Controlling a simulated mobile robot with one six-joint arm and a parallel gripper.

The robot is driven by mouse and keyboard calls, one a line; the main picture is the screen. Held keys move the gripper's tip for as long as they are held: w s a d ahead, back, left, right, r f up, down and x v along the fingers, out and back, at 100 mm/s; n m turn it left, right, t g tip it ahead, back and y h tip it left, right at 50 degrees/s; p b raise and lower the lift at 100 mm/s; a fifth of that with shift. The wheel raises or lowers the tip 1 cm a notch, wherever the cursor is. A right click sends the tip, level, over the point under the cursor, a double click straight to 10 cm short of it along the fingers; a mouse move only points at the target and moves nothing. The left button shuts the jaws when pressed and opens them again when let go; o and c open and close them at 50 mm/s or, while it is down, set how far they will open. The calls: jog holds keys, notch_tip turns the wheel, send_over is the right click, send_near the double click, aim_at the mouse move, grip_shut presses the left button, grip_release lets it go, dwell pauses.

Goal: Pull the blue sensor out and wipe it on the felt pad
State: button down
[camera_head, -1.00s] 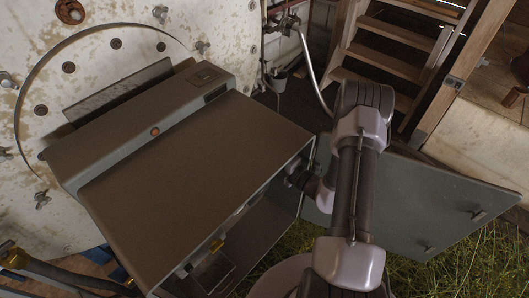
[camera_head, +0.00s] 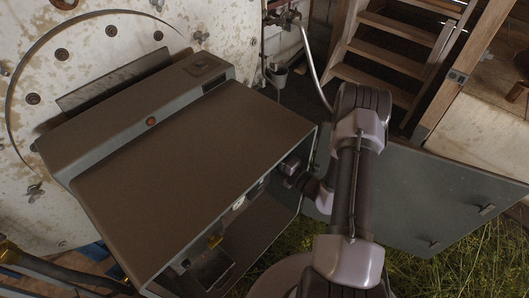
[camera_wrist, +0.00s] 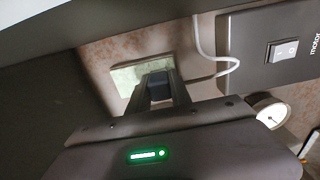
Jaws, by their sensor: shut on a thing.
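In the wrist view my gripper (camera_wrist: 160,94) is shut on a small dark blue block, which I take to be the blue sensor (camera_wrist: 158,82). Behind it lies a pale green rectangular pad (camera_wrist: 126,76), probably the felt pad, on the brownish cabinet wall. The block overlaps the pad in the picture; I cannot tell whether they touch. A thin white cable (camera_wrist: 232,66) loops down towards the block's right side. In the head view my arm reaches into the open front of the grey cabinet (camera_head: 200,165); the sensor and fingertips cannot be made out there.
The cabinet's open door (camera_head: 405,195) is on the right. In the wrist view a dark motor switch box (camera_wrist: 262,60) and a round gauge (camera_wrist: 271,115) are close on the right. Wooden steps (camera_head: 395,45) stand behind.

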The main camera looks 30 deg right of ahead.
jog(key=shift+w+r+p, duration=0.1)
jog(key=shift+r+p, duration=2.05)
jog(key=shift+r, duration=0.5)
jog(key=shift+s+d+f, duration=0.1)
jog(key=shift+s+f, duration=0.05)
jog(key=shift+s, duration=0.15)
jog(key=shift+v, duration=2.15)
